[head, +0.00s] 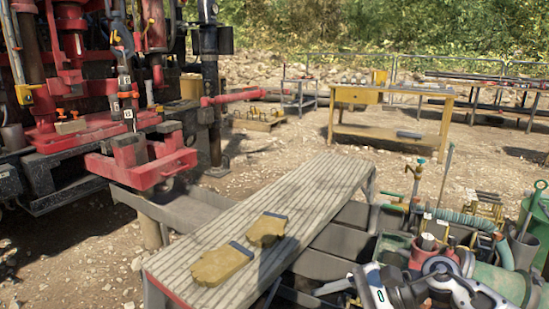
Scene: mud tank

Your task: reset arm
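My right arm (452,283), white and dark grey, comes in at the bottom right corner. Its end (372,287) points left, low over the mud tank beside the bench. The fingers there are small and blend with the dark metal behind, so I cannot tell whether they are open or shut. I see nothing clearly held. My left arm and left gripper are not in view.
A slatted bench (310,200) carries two tan gloves (222,264) (267,229). A red drill rig (140,165) stands at left. A yellow table (390,118) stands at the back. A green barrel (535,225) and hoses (465,219) crowd the right side. Gravel between is open.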

